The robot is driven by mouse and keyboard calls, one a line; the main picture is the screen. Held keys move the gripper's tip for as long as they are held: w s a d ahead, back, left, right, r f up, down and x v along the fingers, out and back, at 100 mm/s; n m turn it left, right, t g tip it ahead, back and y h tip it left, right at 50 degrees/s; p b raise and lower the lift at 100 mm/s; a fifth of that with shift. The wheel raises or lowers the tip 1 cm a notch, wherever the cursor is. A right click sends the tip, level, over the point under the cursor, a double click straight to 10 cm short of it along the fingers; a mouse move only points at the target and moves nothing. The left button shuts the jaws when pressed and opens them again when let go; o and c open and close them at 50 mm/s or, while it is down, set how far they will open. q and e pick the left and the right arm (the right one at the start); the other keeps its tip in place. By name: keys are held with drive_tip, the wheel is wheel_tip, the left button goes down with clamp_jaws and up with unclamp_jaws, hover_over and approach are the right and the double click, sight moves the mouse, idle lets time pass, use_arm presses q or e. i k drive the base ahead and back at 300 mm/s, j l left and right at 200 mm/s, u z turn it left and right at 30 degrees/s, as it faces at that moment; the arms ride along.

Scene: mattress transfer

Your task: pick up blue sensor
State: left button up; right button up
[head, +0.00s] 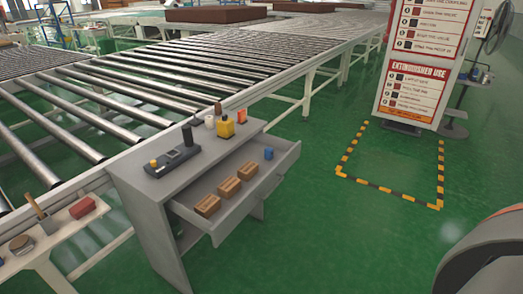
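A small blue object (268,153), which looks like the blue sensor, sits inside the open drawer (217,235) of a grey cabinet (140,215). It stands near the drawer's far right end, apart from a row of brown boxes. Its fine detail is too small to make out. Neither of my grippers shows in the head view.
Brown boxes (229,187) lie in the drawer. The cabinet top carries a dark control device (172,160), a yellow container (226,128) and an orange item (242,116). A roller conveyor (130,95) runs behind. Green floor at right is clear before a sign stand (425,70).

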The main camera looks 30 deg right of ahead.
sight(268, 151)
drive_tip(key=i+l+u, duration=0.15)
drive_tip(key=l, duration=0.3)
drive_tip(key=l+u, duration=0.15)
drive_tip(key=l, duration=0.35)
drive_tip(key=i+l, duration=0.1)
drive_tip(key=l, duration=0.55)
drive_tip(key=l+u, duration=0.1)
drive_tip(key=l, duration=0.5)
drive_tip(key=i+l, duration=0.15)
drive_tip(key=l, duration=0.5)
